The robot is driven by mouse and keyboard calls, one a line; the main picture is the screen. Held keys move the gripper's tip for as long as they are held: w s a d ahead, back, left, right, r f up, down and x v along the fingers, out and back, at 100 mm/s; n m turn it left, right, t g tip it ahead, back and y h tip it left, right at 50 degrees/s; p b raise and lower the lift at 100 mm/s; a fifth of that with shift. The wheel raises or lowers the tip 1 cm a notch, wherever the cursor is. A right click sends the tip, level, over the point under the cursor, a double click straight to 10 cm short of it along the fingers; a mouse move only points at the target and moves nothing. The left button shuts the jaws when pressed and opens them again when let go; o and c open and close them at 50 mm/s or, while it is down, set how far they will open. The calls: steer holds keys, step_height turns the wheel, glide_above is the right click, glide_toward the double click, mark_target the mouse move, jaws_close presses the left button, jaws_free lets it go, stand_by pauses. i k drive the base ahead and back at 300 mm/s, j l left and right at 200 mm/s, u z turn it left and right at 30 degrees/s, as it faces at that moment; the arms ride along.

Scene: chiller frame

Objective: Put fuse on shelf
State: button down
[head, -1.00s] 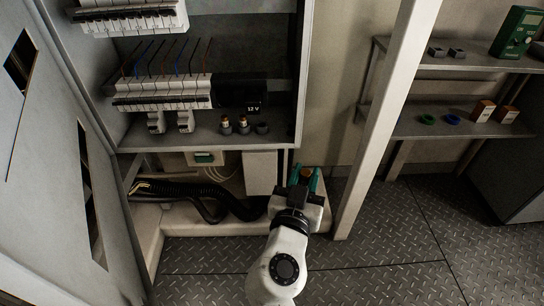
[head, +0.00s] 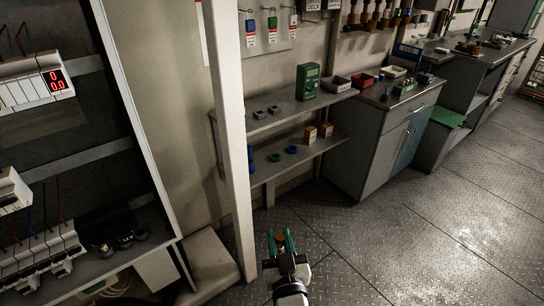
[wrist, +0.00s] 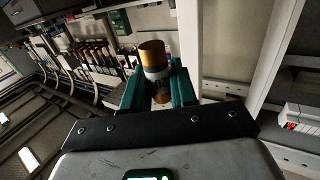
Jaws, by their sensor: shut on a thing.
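My gripper (head: 281,242) is at the bottom middle of the head view, low over the floor, with teal fingers. In the wrist view its fingers (wrist: 158,92) are shut on a fuse (wrist: 153,55), a small cylinder with brass-coloured ends and a pale band. The shelf unit (head: 290,167) stands beyond the white post, ahead of my gripper and apart from it. Its upper board (head: 262,125) holds two small grey blocks and a green meter. Its lower board holds green and blue rings and two small orange-and-white boxes.
A white post (head: 233,150) stands between the open electrical cabinet (head: 125,90) at left and the shelf. A grey workbench cabinet (head: 370,150) with trays on top stands right of the shelf. The patterned metal floor (head: 400,230) is clear at right.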

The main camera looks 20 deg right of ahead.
mark_target(289, 103)
steer(key=i+l, duration=0.2)
steer(key=l, duration=0.2)
steer(key=i+l, duration=0.25)
steer(key=l, duration=0.2)
steer(key=i+l, duration=0.2)
steer(key=l, duration=0.2)
steer(key=i+l+z, duration=0.1)
steer(key=i+l, duration=0.15)
steer(key=l, duration=0.2)
